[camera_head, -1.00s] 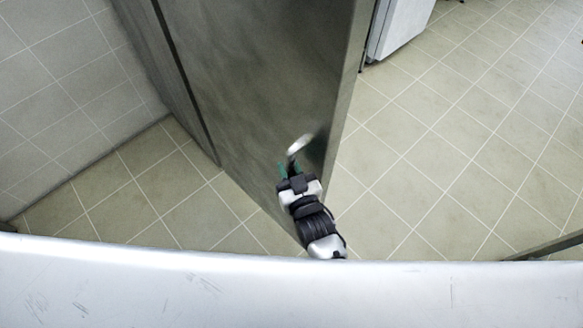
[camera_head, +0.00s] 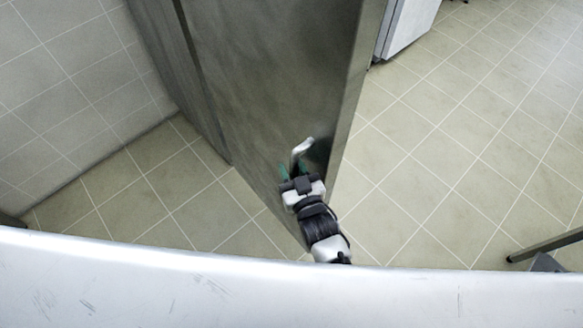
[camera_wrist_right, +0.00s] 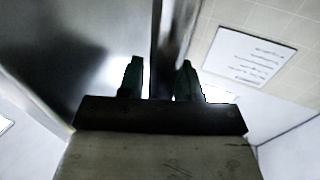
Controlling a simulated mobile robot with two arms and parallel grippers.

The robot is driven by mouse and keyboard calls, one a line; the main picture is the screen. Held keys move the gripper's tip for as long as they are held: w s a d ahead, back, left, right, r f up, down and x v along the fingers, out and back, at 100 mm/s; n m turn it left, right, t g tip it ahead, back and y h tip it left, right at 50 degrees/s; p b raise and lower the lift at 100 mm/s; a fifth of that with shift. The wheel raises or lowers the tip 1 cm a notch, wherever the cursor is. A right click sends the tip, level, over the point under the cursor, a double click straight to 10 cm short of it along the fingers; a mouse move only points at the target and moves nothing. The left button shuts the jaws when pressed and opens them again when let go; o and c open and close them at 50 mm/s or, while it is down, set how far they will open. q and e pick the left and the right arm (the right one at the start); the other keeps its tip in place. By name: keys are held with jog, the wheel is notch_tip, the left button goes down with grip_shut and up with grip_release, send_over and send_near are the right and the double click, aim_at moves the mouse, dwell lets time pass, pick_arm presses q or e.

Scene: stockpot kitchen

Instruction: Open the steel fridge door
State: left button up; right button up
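The steel fridge door (camera_head: 270,70) is a tall grey panel in the middle of the head view. Its pale curved handle (camera_head: 301,148) is low on the panel near the right edge. My right gripper (camera_head: 290,171), with teal fingers, is at the lower end of this handle. In the right wrist view, the two dark fingers (camera_wrist_right: 160,80) stand apart, with steel surface behind and between them. Whether they press on the handle is not clear. I cannot tell how far the door stands open. My left gripper is not in view.
A white cabinet (camera_head: 406,28) stands beyond the door at the top right. Tiled floor (camera_head: 440,150) is clear to the right. A dark bar (camera_head: 545,246) enters at the lower right. A tiled wall (camera_head: 70,80) is on the left. A printed sheet (camera_wrist_right: 248,57) shows in the wrist view.

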jog(key=shift+f, duration=0.1)
jog(key=shift+s+d, duration=0.15)
jog(key=shift+s, duration=0.15)
jog(key=b+v, duration=0.1)
jog(key=v, duration=0.9)
jog(key=shift+b, duration=0.35)
jog(key=s+d+f+g+h, duration=0.1)
jog(key=s+d+f+g, duration=0.15)
jog(key=f, duration=0.55)
jog(key=s+d+f+g+h, duration=0.2)
jog(key=d+f, duration=0.1)
jog(key=f, duration=0.5)
jog(key=s+d+f+g+h, duration=0.1)
jog(key=s+d+f+g, duration=0.2)
jog(key=f, duration=0.5)
jog(key=s+d+f+m+g+h, duration=0.1)
jog(key=s+d+f+g, duration=0.3)
jog(key=s, duration=0.6)
jog(key=s+d+f+m+g+h, duration=0.1)
jog(key=s+d+f+g+h, duration=0.1)
jog(key=s+d+f, duration=0.7)
notch_tip(320, 180, down, 2)
jog(key=shift+s+d+f+m+g+h, duration=0.1)
jog(key=shift+s+d+m+g+h, duration=0.3)
jog(key=shift+s+g, duration=0.35)
